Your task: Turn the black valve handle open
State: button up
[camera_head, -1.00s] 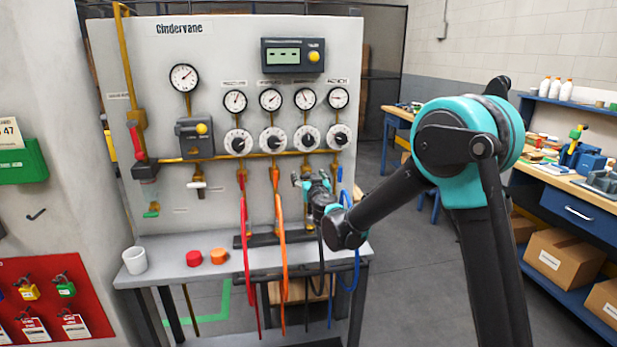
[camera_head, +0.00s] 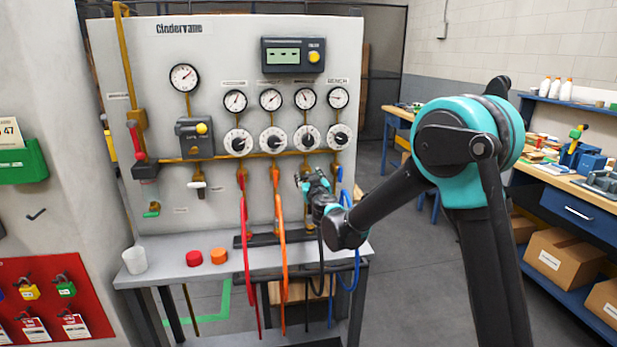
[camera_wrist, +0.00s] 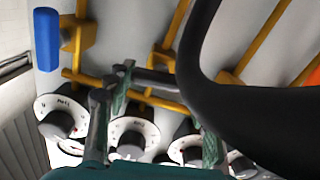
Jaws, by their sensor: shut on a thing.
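My gripper (camera_head: 312,180) is at the panel's lower right, at the third valve from the left, between the orange and blue hose lines. In the wrist view my gripper (camera_wrist: 160,115) is shut on the black valve handle (camera_wrist: 156,79), a short dark bar beside the yellow pipework. In the head view the gripper hides most of this handle, so its exact angle is hard to tell. A thick black hose (camera_wrist: 225,100) curves close in front of the gripper in the wrist view.
A blue handle (camera_wrist: 47,38) stands beside the black one. Red (camera_head: 244,230) and orange (camera_head: 281,230) hoses hang to the left. White dials (camera_head: 305,138) sit just above. The bench (camera_head: 180,275) below holds a white cup (camera_head: 134,260) and red and orange caps.

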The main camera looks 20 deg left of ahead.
jog(key=n, duration=0.8)
jog(key=shift+s+a+f, duration=0.1)
jog(key=n, duration=0.4)
jog(key=shift+f+n, duration=0.1)
jog(key=shift+n, duration=0.2)
jog(key=shift+a+n, duration=0.1)
jog(key=shift+n, duration=1.7)
jog(key=shift+f, duration=0.1)
jog(key=o, duration=1.2)
jog(key=shift+c, duration=0.2)
jog(key=shift+s, duration=0.1)
jog(key=v, duration=1.2)
